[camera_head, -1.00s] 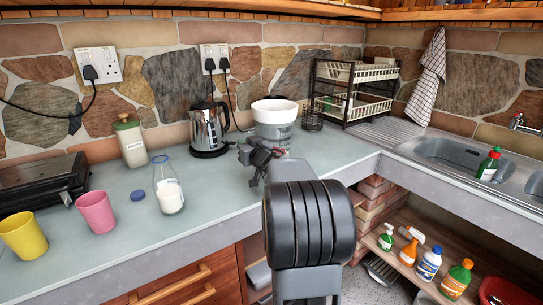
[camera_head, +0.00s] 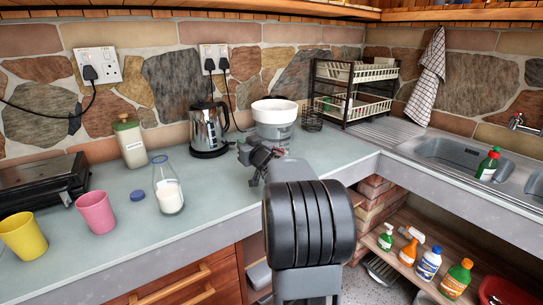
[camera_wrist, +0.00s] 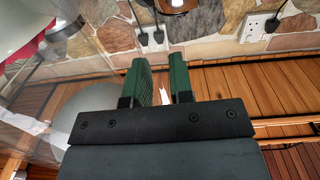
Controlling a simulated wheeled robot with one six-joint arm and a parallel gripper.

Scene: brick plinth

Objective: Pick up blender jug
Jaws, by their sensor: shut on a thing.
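The blender jug (camera_head: 275,136) appears to be the clear grey container near the back wall, right of the kettle. A wide white bowl-shaped piece (camera_head: 274,109) covers its top. My gripper (camera_head: 254,158) is at the jug's front left, partly hidden behind my own arm. In the wrist view my gripper's green fingers (camera_wrist: 163,72) are close together, with a small pale sliver between them. A large see-through surface fills the left of that view, beside the fingers. My gripper is shut on the jug; the gripped part is hard to make out.
A steel kettle (camera_head: 208,128) stands left of the jug. A dark dish rack (camera_head: 350,92) stands to the right, before the sink (camera_head: 450,158). A milk bottle (camera_head: 168,190), a jar (camera_head: 130,142) and two cups (camera_head: 96,212) stand further left. The counter's front middle is clear.

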